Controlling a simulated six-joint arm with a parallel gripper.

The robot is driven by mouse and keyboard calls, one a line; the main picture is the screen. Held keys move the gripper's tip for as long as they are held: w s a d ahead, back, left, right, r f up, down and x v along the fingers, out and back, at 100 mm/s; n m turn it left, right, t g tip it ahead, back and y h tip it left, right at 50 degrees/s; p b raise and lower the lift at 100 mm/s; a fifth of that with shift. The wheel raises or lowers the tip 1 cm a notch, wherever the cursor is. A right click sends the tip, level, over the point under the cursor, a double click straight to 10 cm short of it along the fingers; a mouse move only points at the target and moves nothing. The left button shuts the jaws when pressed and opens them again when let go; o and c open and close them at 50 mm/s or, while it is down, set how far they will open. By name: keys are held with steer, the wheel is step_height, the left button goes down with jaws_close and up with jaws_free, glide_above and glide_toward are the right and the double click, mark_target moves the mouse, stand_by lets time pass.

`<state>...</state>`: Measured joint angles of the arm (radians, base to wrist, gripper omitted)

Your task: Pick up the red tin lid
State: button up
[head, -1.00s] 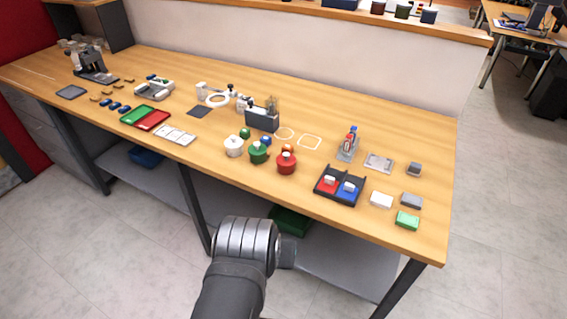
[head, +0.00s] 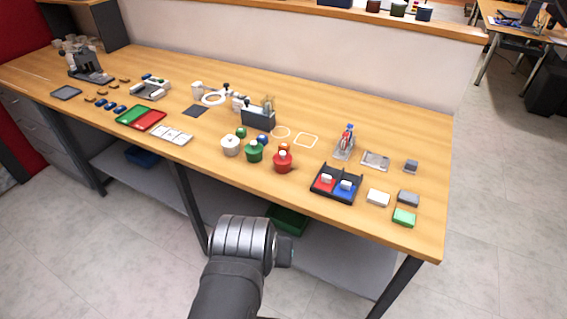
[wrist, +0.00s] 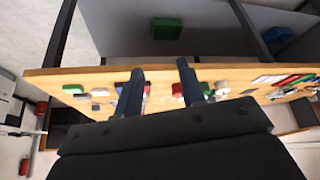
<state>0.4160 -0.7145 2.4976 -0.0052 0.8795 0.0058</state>
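The red tin (head: 283,165) stands near the front edge of the bench in the head view, with its knobbed red lid (head: 283,153) on top. A green tin (head: 254,152) and a white tin (head: 230,146) stand to its left. My gripper (wrist: 161,88) shows in the wrist view with its two dark fingers apart and nothing held. A small red shape shows beyond and between the fingers there; I cannot tell if it is the tin. In the head view my arm is in front of the bench, and the fingers are not seen.
A black tray (head: 336,184) with red and blue compartments lies right of the red tin. White, grey and green blocks (head: 404,217) lie farther right. Small coloured balls and a grey holder (head: 258,117) stand behind the tins. A green bin (head: 288,219) sits on the lower shelf.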

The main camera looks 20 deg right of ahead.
steer(key=shift+o, duration=0.2)
stand_by(0.3)
steer(key=o, duration=1)
